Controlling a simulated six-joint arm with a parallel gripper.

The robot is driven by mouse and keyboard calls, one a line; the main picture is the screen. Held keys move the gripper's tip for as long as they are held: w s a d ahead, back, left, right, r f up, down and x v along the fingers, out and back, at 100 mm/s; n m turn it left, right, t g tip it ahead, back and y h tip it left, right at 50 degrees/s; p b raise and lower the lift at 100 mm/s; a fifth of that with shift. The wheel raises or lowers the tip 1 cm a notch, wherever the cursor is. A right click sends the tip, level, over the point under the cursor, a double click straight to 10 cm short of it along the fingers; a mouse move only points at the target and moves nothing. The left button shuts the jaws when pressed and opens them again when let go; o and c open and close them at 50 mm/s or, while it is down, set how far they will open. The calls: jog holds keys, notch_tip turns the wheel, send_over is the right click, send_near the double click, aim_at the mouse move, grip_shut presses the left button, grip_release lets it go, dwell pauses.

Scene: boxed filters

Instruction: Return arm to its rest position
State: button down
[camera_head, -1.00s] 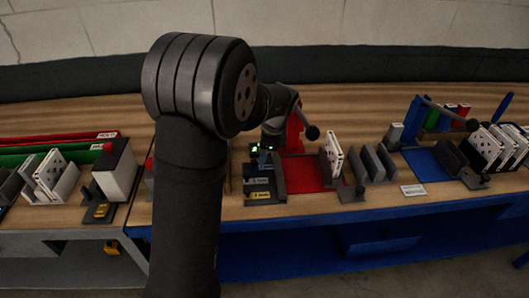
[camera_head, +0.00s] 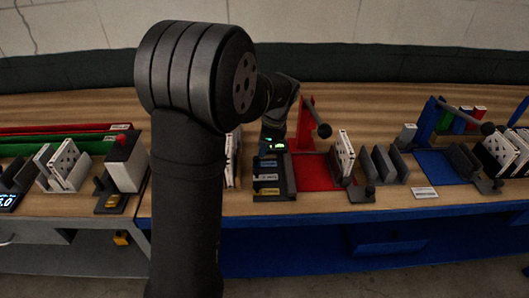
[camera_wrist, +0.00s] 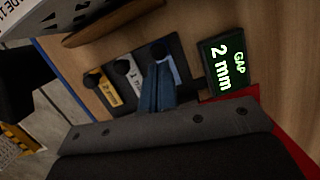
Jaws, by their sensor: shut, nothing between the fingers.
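My arm stands in the front of the head view, with its large dark elbow raised and the forearm reaching back over the bench. The wrist end hangs above the dark button panel (camera_head: 268,178), and my gripper's fingers cannot be made out there. In the wrist view my gripper (camera_wrist: 159,68) shows as two blue fingers, shut together and empty. Their tips lie in front of the panel with yellow, white and blue labels (camera_wrist: 128,78). A lit display (camera_wrist: 226,68) beside it reads "GAP 2 mm".
A red fixture (camera_head: 318,170) with a lever stands right of the panel, beside a white filter (camera_head: 344,153) and grey holders (camera_head: 384,163). A blue fixture (camera_head: 440,164) is farther right. A white box with a red button (camera_head: 125,165) stands left. The bench's back strip is mostly clear.

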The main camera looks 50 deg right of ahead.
jog(key=v, duration=0.8)
jog(key=shift+s+d, duration=0.25)
jog(key=shift+s, duration=0.05)
jog(key=x, duration=0.9)
jog(key=shift+w+a+f, duration=0.15)
jog(key=shift+f, duration=0.05)
jog(key=c, duration=2)
grip_release()
jog(key=shift+r, duration=0.1)
jog(key=o, duration=1.8)
jog(key=r, duration=0.4)
jog(key=r+n+g+h, duration=0.1)
jog(key=r, duration=0.4)
jog(key=r+g, duration=0.1)
jog(key=r, duration=0.4)
jog(key=shift+w+d+r+n+h, duration=0.1)
jog(key=shift+w+d+n+h, duration=0.1)
jog(key=shift+n+h, duration=0.15)
jog(key=shift+o, duration=1)
jog(key=shift+f, duration=0.25)
notch_tip(320, 180, down, 9)
